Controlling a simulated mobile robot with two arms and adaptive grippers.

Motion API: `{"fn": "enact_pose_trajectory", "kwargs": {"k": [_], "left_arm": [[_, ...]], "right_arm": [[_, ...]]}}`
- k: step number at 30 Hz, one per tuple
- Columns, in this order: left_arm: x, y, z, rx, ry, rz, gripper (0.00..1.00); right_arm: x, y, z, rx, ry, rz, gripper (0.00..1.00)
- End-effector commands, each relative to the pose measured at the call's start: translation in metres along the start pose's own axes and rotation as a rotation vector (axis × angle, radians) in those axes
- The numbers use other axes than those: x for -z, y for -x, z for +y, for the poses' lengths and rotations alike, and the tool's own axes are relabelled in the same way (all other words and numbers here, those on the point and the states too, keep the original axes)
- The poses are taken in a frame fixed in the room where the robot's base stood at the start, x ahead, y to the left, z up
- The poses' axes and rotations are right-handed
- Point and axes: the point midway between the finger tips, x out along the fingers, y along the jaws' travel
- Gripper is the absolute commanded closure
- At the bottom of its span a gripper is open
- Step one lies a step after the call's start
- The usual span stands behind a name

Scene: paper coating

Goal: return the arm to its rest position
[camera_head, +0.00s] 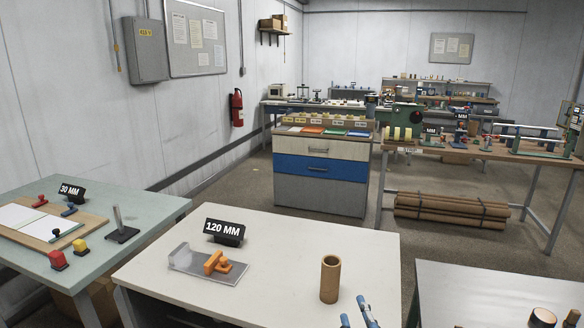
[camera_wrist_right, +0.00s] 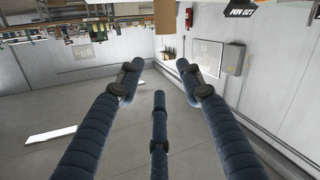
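My right gripper (camera_head: 356,312) shows at the bottom edge of the head view, just in front of the white table (camera_head: 300,240). Its blue fingers are spread and nothing is between them. The right wrist view looks out over an upside-down room, with the open, empty fingers (camera_wrist_right: 158,82) in front. A brown cardboard tube (camera_head: 330,279) stands upright on the white table, a little beyond and left of the fingertips, apart from them. Part of the tube (camera_wrist_right: 165,16) also shows at the top of the wrist view. My left gripper is in neither view.
The white table also bears a 120 MM sign (camera_head: 225,232) and an orange-handled clear fixture (camera_head: 214,263). A green table (camera_head: 140,208) with a 30 MM sign (camera_head: 72,192) stands left. Another table (camera_head: 480,285) is at lower right. A drawer cabinet (camera_head: 320,172) stands behind.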

Motion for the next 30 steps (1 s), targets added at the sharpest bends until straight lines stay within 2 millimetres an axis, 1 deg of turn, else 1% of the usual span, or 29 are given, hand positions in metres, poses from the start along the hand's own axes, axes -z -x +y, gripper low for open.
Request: {"fn": "enact_pose_trajectory", "kwargs": {"k": [1, 2, 3, 5, 6, 8, 9, 11, 12, 15, 20, 21, 22, 24, 26, 30], "left_arm": [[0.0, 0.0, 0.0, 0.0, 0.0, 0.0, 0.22], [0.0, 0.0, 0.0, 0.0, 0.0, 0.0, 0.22], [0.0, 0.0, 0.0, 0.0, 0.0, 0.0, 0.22], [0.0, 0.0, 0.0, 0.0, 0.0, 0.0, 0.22], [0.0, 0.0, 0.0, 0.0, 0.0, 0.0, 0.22], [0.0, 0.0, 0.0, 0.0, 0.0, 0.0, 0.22], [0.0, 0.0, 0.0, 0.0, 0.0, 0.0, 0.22], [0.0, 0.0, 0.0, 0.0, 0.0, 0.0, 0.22], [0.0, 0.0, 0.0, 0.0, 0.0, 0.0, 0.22], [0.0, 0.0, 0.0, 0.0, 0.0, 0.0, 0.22], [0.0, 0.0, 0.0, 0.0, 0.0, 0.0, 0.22], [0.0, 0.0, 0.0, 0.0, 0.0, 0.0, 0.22], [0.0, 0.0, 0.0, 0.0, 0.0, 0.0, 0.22], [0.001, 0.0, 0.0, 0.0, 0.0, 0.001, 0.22], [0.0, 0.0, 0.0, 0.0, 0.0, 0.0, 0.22], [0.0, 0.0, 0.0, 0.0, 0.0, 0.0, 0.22]], "right_arm": [[-0.037, 0.013, 0.001, 0.01, -0.042, -0.12, 0.63], [-0.059, 0.021, 0.0, 0.018, -0.066, -0.193, 0.63], [-0.086, 0.034, -0.002, 0.033, -0.096, -0.289, 0.63], [-0.124, 0.058, -0.007, 0.059, -0.134, -0.426, 0.63], [-0.145, 0.075, -0.012, 0.08, -0.157, -0.509, 0.63], [-0.171, 0.1, -0.019, 0.11, -0.184, -0.617, 0.63], [-0.184, 0.115, -0.023, 0.131, -0.2, -0.679, 0.63], [-0.201, 0.138, -0.03, 0.162, -0.219, -0.763, 0.63], [-0.211, 0.153, -0.034, 0.181, -0.23, -0.815, 0.63], [-0.228, 0.186, -0.043, 0.228, -0.252, -0.924, 0.63], [-0.247, 0.238, -0.056, 0.304, -0.28, -1.078, 0.63], [-0.251, 0.252, -0.059, 0.325, -0.286, -1.115, 0.63], [-0.255, 0.258, -0.062, 0.337, -0.288, -1.136, 0.63], [-0.273, 0.247, -0.072, 0.336, -0.284, -1.138, 0.63], [-0.287, 0.241, -0.079, 0.337, -0.283, -1.142, 0.63], [-0.325, 0.232, -0.098, 0.343, -0.28, -1.158, 0.63]]}}
